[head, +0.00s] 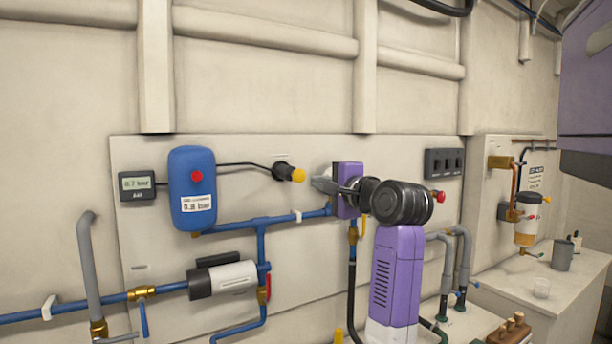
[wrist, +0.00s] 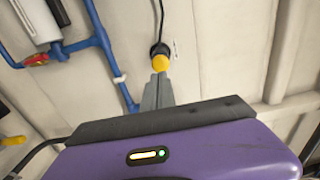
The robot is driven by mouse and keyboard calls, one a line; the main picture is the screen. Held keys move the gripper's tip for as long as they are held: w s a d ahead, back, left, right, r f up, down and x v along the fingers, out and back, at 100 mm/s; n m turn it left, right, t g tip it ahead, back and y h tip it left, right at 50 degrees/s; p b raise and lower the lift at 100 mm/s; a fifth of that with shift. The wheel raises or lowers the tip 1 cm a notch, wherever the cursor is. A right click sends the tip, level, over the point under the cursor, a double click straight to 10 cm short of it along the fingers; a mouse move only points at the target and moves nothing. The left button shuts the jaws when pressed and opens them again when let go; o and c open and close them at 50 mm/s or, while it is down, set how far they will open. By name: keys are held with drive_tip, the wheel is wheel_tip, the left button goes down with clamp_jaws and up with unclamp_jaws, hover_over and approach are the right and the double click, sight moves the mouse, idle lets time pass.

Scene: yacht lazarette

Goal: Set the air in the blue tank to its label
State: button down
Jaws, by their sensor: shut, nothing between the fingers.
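The blue tank (head: 192,160) is mounted on the wall panel at the left in the head view. It has a red button-like cap (head: 197,176) on its front and a white label (head: 197,203), whose small print seems to read 0.8 bar. A grey display (head: 138,185) left of the tank reads about 0.7 bar. A black line runs from the tank to a black fitting with a yellow end (head: 298,175). My gripper (head: 314,182) is shut and empty just right of it. In the wrist view the fingertips (wrist: 160,78) point at the yellow end (wrist: 160,63); contact is unclear.
Blue pipes (head: 262,240) run below the tank, with a white and black cylinder (head: 222,279) at lower left. A black switch panel (head: 444,162) is right of my arm. A bench (head: 560,286) with a cup stands farther right.

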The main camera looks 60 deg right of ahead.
sight(300, 176)
drive_tip(key=p+x, duration=0.1)
drive_tip(key=x, duration=0.6)
drive_tip(key=shift+p, duration=0.4)
